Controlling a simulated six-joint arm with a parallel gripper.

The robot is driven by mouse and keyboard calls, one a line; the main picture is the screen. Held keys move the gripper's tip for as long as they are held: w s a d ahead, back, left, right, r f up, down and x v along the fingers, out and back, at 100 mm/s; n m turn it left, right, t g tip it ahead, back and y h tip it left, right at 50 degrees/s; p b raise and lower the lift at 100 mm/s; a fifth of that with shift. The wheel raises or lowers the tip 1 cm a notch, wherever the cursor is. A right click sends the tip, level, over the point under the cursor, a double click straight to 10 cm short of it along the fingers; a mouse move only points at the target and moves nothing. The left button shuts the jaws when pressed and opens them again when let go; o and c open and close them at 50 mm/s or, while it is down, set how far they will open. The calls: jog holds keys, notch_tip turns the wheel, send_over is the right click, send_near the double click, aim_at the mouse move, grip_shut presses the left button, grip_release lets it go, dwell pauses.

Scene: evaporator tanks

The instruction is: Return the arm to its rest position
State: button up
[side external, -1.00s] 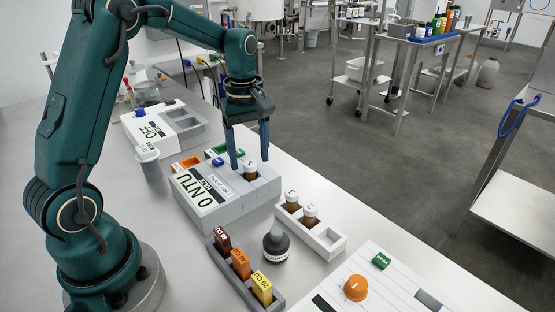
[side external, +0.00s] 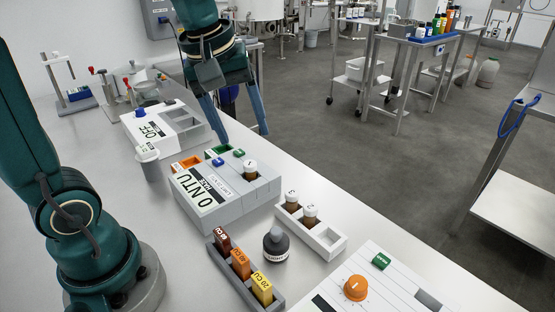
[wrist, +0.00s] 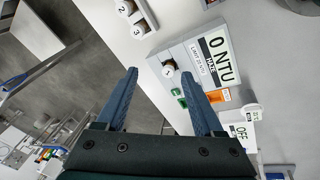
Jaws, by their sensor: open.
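My gripper (side external: 243,140) is open and empty, with its blue fingers spread and pointing down. In the side view it hangs above and behind the grey turbidity meter (side external: 205,207), which reads 0 NTU. A vial with a white cap marked 1 (side external: 250,168) stands in the meter's well. In the wrist view the fingers (wrist: 163,102) are apart with nothing between them, and the vial cap (wrist: 168,71) and the meter (wrist: 186,60) lie beyond them.
A white rack (side external: 325,242) holds two capped vials. A dark bottle (side external: 275,246), a holder with colour blocks (side external: 240,264) and a panel with an orange knob (side external: 356,288) stand in front. An OFF device (side external: 152,131) and a white cup (side external: 148,162) are behind left.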

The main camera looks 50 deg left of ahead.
jog(key=s+d+f+m+t, duration=0.2)
jog(key=s+d+f+m, duration=0.1)
jog(key=s+m, duration=0.6)
jog(key=shift+s+d+f+m, duration=0.2)
jog(key=shift+s+d+m, duration=0.15)
jog(key=shift+m, duration=0.65)
